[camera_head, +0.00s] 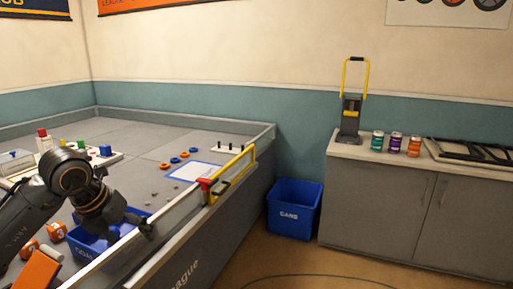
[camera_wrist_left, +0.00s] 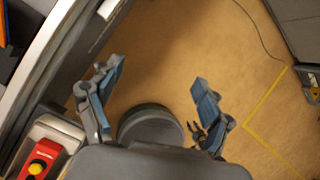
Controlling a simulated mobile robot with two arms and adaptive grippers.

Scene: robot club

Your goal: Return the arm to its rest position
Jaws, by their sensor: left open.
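My left arm (camera_head: 72,185) comes in from the left, bent over the field's near wall. My left gripper (camera_head: 131,232) hangs by that wall, in front of the blue bin in the field. In the left wrist view its two blue-padded fingers (camera_wrist_left: 155,88) are spread apart with nothing between them. Beyond them is bare brown floor (camera_wrist_left: 165,50). My right gripper is in neither view.
The grey walled field (camera_head: 130,142) holds orange and blue rings (camera_head: 173,158), a blue bin (camera_head: 90,243) and orange number blocks (camera_head: 57,231). A yellow-barred gate (camera_head: 235,172) rises at its near wall. Floor between is clear.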

